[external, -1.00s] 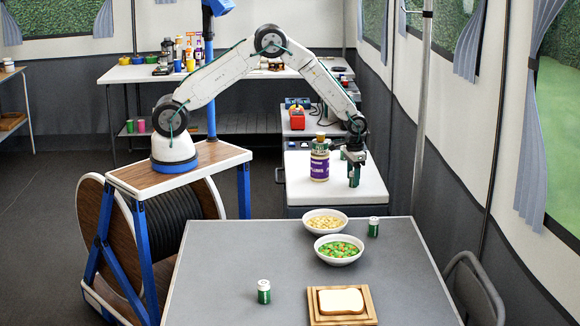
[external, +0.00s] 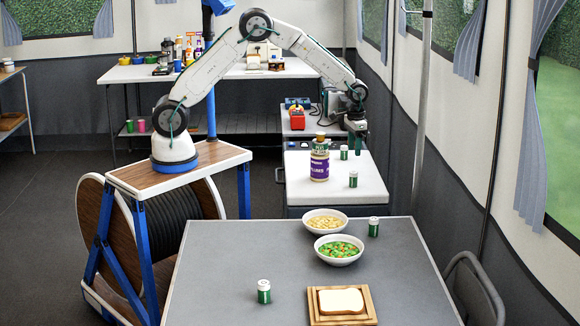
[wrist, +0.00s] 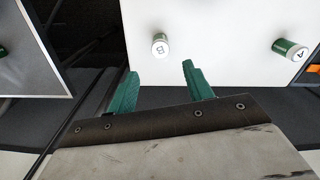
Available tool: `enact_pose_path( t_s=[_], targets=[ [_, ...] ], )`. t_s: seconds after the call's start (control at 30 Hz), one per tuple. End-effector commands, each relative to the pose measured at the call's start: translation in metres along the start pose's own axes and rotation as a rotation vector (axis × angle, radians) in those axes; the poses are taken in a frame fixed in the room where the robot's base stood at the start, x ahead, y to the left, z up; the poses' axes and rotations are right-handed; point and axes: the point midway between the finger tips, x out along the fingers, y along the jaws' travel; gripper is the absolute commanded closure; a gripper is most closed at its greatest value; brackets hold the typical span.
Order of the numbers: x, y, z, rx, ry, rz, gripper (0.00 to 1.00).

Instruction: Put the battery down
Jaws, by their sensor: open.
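A small green-and-white battery (external: 353,179) stands upright on the white counter top (external: 300,190). In the wrist view this battery (wrist: 160,46) shows a mark on its pale top and lies ahead of the gap between my fingers. A second battery (external: 343,152) stands farther back on the same top; in the wrist view it (wrist: 290,50) shows a letter A. My gripper (external: 356,142) is above the back right of the white top, open and empty, touching neither battery. Its green fingers (wrist: 157,80) stand apart in the wrist view.
A purple-labelled bottle (external: 320,160) stands left of the batteries. The grey table (external: 220,265) in front holds two bowls (external: 325,222) (external: 339,250), bread on a wooden board (external: 315,318) and two more batteries (external: 264,291) (external: 373,227). A pole (external: 421,120) rises right of my gripper.

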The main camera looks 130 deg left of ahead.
Motion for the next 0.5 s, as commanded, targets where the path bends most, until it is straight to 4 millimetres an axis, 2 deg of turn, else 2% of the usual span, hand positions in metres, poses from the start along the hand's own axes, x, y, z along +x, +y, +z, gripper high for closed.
enact_pose_path(
  t_s=[0.37, 0.47, 0.5],
  targets=[
    [-0.010, 0.004, 0.003, 0.008, 0.002, 0.000, 0.49],
    [-0.033, 0.024, 0.018, 0.047, 0.009, 0.002, 0.49],
    [-0.048, 0.036, 0.029, 0.073, 0.014, 0.003, 0.49]
  ],
)
